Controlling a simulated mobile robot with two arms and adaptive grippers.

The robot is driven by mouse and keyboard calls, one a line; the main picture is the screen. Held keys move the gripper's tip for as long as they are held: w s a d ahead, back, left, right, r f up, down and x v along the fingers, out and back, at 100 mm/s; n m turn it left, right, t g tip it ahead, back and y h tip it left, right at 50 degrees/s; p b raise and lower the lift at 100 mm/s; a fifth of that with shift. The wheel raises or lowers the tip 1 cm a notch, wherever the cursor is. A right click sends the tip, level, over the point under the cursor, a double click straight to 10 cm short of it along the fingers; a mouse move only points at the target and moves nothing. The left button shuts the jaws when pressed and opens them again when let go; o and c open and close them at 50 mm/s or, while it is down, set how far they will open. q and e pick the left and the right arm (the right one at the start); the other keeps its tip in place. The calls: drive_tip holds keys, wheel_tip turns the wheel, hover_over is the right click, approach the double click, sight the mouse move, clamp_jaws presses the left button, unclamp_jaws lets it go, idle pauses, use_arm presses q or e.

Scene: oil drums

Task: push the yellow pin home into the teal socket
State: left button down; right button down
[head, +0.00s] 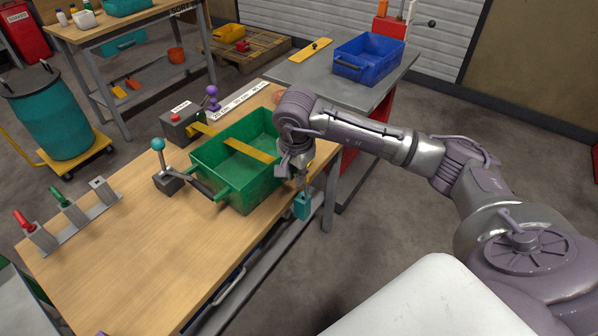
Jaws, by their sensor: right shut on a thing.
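The teal socket (302,207) is a small block at the right edge of the wooden table, right of the green crate. My right gripper (301,182) comes in from the right, points down just above the socket and is shut. A small bit of the yellow pin (310,164) shows beside its fingers, which seem to be closed on it. The fingers hide most of the pin, and I cannot tell whether its lower end is inside the socket. My left gripper is not in view.
The green crate (213,160) with a yellow bar across it stands close left of my right gripper. A teal-knobbed lever (159,146) and a purple-knobbed lever (212,91) stand nearby. A blue bin (344,69) sits on the grey table behind.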

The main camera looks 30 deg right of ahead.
drive_tip(key=shift+r, duration=0.1)
idle(0.4)
drive_tip(key=shift+f+t+b, duration=0.3)
drive_tip(key=shift+t+b, duration=0.2)
drive_tip(key=shift+b, duration=0.55)
idle(0.4)
drive_tip(key=shift+s+a+f+b, duration=0.15)
drive_tip(key=shift+s+f+b, duration=0.05)
drive_tip(key=shift+f+b, duration=0.9)
drive_tip(key=shift+b, duration=0.1)
idle(0.4)
drive_tip(key=shift+r, duration=0.2)
drive_tip(key=shift+w+d+r+p, duration=0.2)
drive_tip(key=shift+d+r+p, duration=0.1)
drive_tip(key=shift+r+p, duration=0.4)
drive_tip(key=shift+w+p+v, duration=0.2)
drive_tip(key=shift+p+v, duration=0.2)
drive_tip(key=shift+v, duration=0.5)
drive_tip(key=shift+w+p+v, duration=0.2)
drive_tip(key=shift+p+v, duration=0.2)
drive_tip(key=shift+v, duration=0.45)
drive_tip(key=shift+r, duration=0.1)
